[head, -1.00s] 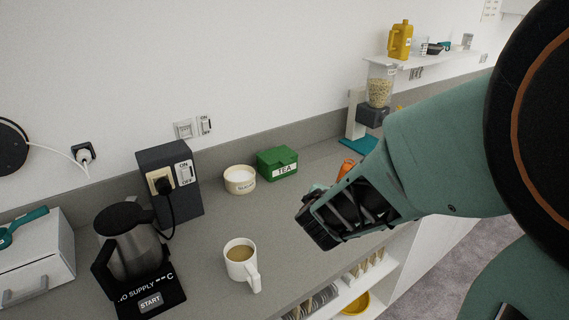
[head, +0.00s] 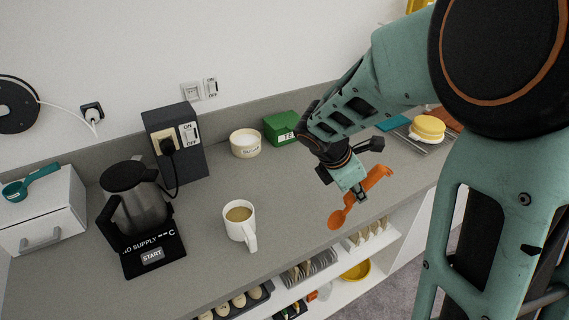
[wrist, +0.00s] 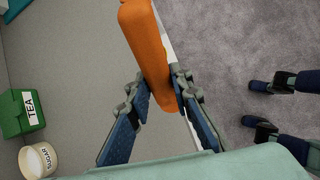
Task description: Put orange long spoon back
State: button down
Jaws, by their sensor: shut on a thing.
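The orange long spoon (head: 376,177) is in my gripper (head: 360,192), held above the counter's front edge to the right of the mug. In the head view its bowl hangs at the lower left and its handle rises to the upper right. In the wrist view the orange spoon (wrist: 148,50) runs up between the two fingers of my gripper (wrist: 160,97), which are shut on it. The fingers hide part of the spoon.
A mug of brown drink (head: 240,222) stands left of the spoon. A sugar pot (head: 246,143) and green tea box (head: 281,127) are behind. A kettle (head: 138,208) and a teal spoon (head: 30,184) on a white drawer box (head: 45,225) are left. Open shelves lie below.

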jog(key=a+f+m+g+y, duration=0.1)
jog(key=m, duration=0.1)
jog(key=s+a+f+m+g+y, duration=0.1)
jog(key=a+f+m+g, duration=0.1)
jog(key=m, duration=0.1)
jog(key=shift+s+y, duration=0.1)
jog(key=shift+y, duration=0.3)
jog(key=w+a+m+t+y, duration=0.2)
jog(key=a+m+y, duration=0.3)
jog(key=a+m, duration=0.5)
jog(key=shift+a+r+t+p, duration=0.15)
jog(key=shift+a+t+p, duration=0.2)
jog(key=shift+a, duration=0.6)
